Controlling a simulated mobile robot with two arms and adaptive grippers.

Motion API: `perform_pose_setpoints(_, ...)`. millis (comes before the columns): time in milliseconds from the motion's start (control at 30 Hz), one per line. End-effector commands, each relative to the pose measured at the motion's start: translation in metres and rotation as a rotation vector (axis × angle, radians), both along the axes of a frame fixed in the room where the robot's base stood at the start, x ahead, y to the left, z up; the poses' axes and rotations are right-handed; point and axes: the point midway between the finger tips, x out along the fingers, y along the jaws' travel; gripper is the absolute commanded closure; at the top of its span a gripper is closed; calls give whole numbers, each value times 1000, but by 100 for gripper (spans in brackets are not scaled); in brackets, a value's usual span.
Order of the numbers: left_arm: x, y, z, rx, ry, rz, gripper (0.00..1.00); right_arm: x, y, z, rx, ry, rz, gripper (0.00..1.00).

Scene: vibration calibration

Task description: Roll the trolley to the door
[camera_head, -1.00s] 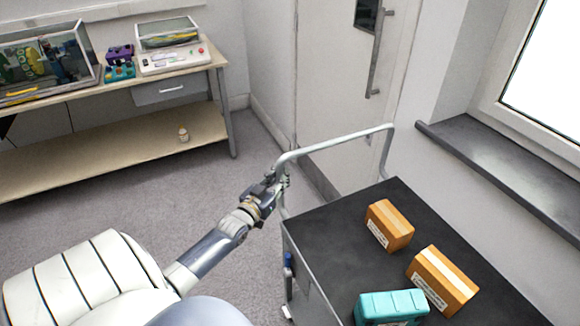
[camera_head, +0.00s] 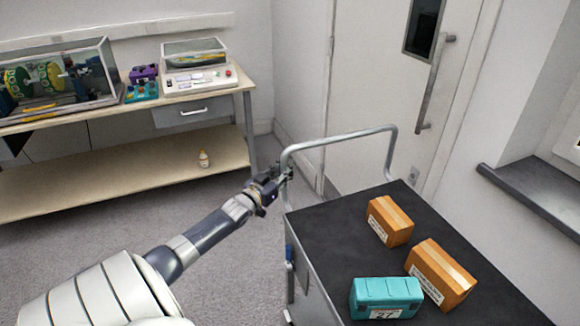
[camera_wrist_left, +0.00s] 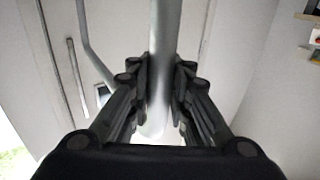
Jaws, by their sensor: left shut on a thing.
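The trolley (camera_head: 335,222) has a dark flat top and a grey tubular handle (camera_head: 340,140) at its far end. My left gripper (camera_head: 284,177) is shut on the left upright of that handle. In the left wrist view the handle tube (camera_wrist_left: 163,60) runs between the two fingers (camera_wrist_left: 160,95). The white door (camera_head: 372,90) stands behind the trolley, closed, with a long vertical pull bar (camera_head: 436,85) and a dark window panel. Two orange-brown boxes (camera_head: 390,220) (camera_head: 440,272) and a teal case (camera_head: 386,297) sit on the trolley top. My right gripper is out of view.
A workbench (camera_head: 120,180) with a lower shelf stands along the left wall, holding a glass-fronted machine (camera_head: 60,85) and a control unit (camera_head: 198,80). A dark window sill (camera_head: 530,195) juts out at right. Grey floor (camera_head: 130,225) is open at left.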

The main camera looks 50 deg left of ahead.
Motion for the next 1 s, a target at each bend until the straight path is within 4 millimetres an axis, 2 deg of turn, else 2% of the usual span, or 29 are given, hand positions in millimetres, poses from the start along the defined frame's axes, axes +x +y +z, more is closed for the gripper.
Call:
perform_pose_setpoints(33,0,7,-6,2,10,6,100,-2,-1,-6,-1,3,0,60)
perform_pose_setpoints(200,3,15,-6,-1,11,6,100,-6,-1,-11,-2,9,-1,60)
perform_pose_setpoints(667,4,18,-6,-2,14,6,100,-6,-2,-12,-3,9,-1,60)
perform_pose_setpoints(700,4,18,-6,-2,14,6,81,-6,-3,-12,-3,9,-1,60)
perform_pose_setpoints(800,4,18,-6,-2,13,5,61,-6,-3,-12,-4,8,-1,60)
perform_pose_setpoints(1000,5,16,-4,-2,8,2,61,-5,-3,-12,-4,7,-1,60)
